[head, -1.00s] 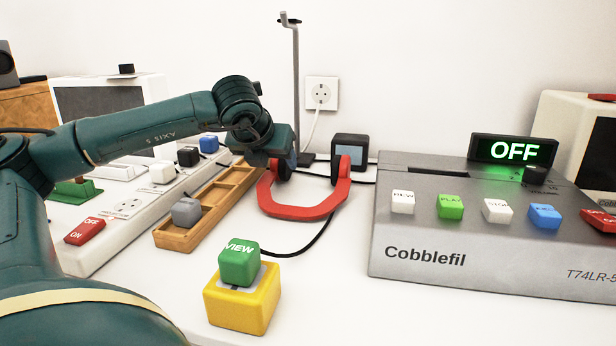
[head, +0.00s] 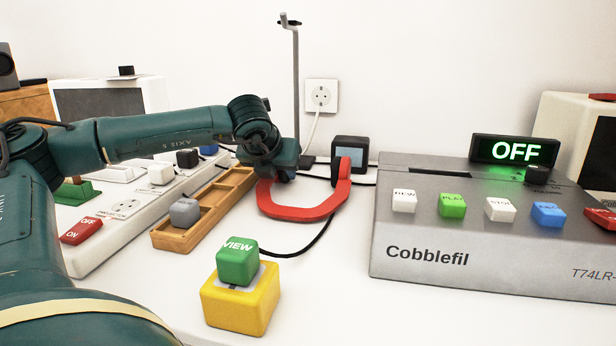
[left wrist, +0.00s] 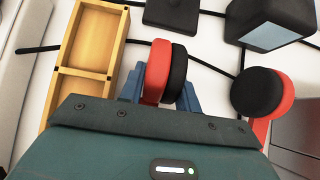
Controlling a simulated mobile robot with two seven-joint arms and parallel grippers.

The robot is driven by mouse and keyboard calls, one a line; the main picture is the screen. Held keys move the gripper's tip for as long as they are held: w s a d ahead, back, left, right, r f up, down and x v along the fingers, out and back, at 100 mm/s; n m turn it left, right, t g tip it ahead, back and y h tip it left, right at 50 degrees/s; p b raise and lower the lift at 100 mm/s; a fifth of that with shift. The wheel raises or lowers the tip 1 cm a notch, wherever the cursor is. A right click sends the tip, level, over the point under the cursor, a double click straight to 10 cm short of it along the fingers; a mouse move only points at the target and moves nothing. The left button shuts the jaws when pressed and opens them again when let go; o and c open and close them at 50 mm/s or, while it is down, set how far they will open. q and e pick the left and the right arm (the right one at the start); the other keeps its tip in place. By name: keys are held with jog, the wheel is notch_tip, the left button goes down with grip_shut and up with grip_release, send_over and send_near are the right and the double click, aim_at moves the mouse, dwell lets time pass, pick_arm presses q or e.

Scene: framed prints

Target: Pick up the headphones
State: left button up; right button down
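The headphones (head: 306,213) lie on the white table, with a red band curving toward me and red-and-black ear cups. The right ear cup (head: 341,171) stands clear, and it also shows in the left wrist view (left wrist: 262,92). My left gripper (head: 284,176) is down at the left ear cup, which it mostly hides in the head view. In the left wrist view, its blue fingers (left wrist: 162,94) stand on either side of the left ear cup (left wrist: 165,72). They look spread around it; whether they touch it is hard to see. My right gripper is out of view.
A wooden tray (head: 168,241) with a grey block lies close left of the gripper. A thin metal stand (head: 296,90) and a small dark box (head: 349,150) are behind. The Cobblefil machine (head: 470,265) is at right. A yellow button box (head: 241,307) stands in front.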

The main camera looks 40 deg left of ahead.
pick_arm(q)
jog(key=c, duration=0.5)
jog(key=shift+r, duration=0.15)
jog(key=shift+c, duration=0.2)
